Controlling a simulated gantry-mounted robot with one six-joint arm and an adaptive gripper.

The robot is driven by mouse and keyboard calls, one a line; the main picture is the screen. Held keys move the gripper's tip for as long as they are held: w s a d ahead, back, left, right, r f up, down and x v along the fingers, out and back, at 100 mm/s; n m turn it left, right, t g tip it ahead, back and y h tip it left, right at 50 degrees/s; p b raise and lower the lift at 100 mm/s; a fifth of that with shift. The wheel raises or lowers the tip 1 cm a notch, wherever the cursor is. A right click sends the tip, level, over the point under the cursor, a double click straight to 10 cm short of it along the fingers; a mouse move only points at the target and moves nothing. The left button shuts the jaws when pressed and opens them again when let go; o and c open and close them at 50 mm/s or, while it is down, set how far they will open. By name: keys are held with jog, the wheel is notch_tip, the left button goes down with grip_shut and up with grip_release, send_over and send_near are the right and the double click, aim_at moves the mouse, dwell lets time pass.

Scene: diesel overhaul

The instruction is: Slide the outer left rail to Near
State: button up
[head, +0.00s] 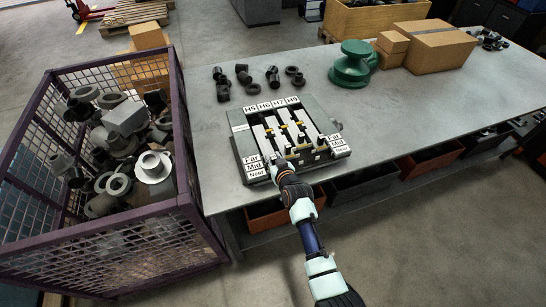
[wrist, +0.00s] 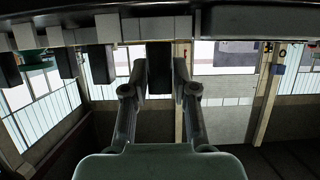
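A dark rail device (head: 287,133) lies on the grey table. Labels H5, H6, H7 and H9 run along its far edge, with Far, Mid and Near marks (head: 254,167) at the front left and again at the right. My gripper (head: 276,163) is at the front left of the device, by the outer left rail. The wrist view shows the dark handle of the outer left rail (wrist: 160,68) between my two fingertips (wrist: 160,80), with no clear gap on either side. My gripper hides this handle's exact mark in the head view. Other dark handles (wrist: 100,65) stand apart from my fingers.
A purple mesh crate (head: 186,150) full of metal parts stands at the left, beside the table (head: 400,105). Small dark fittings (head: 243,77), a green part (head: 351,65) and cardboard boxes (head: 436,47) sit behind the device. The table to its right is clear.

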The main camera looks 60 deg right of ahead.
jog(key=shift+o, duration=1.2)
jog(key=shift+f, duration=0.1)
jog(key=shift+s+a, duration=0.1)
jog(key=v, duration=1.2)
